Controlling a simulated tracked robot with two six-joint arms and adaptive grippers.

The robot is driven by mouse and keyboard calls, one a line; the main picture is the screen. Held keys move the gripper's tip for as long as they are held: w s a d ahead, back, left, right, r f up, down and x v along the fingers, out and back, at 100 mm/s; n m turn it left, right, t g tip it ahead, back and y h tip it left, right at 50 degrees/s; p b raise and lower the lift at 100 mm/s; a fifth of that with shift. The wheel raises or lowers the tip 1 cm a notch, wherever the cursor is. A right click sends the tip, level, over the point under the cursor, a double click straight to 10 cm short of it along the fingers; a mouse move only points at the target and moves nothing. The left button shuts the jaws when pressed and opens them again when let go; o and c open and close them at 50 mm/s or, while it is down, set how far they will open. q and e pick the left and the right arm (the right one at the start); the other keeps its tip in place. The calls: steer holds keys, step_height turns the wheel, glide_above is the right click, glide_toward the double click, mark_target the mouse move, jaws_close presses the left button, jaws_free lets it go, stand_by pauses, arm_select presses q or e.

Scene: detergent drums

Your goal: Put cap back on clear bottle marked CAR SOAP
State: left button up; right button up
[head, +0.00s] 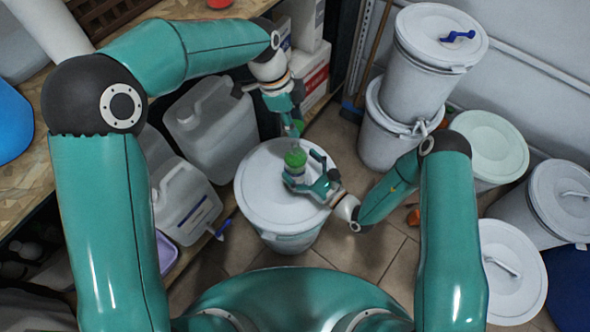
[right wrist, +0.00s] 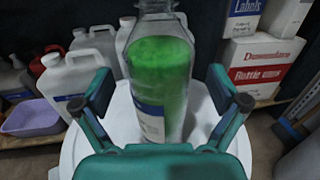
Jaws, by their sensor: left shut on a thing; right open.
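The clear bottle (head: 296,160) with green contents stands upright on a white drum lid (head: 262,195). The right wrist view shows the same bottle (right wrist: 160,80) with a white and blue label turned partly away. I cannot read its wording, and its top is cut off there. My right gripper (head: 303,172) is open, with its fingers on either side of the bottle. In the right wrist view its fingers (right wrist: 160,92) stand apart from the bottle's sides. My left gripper (head: 292,121) is above and just behind the bottle, shut on a small green thing, apparently the cap (head: 297,128).
White jugs (head: 212,125) stand on the shelf to the left, with a lilac tub (right wrist: 33,117) near them. Boxes (right wrist: 262,68) stand behind. Stacked white drums (head: 425,60) and more lidded drums (head: 490,145) stand on the right. Some tiled floor (head: 375,255) is clear.

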mark_target(300, 147)
steer(key=shift+x, duration=1.1)
steer(key=c, duration=1.8)
arm_select(q)
steer(key=shift+f, duration=2.45)
steer(key=shift+f, duration=0.9)
steer(key=shift+f, duration=0.55)
arm_select(e)
jaws_close()
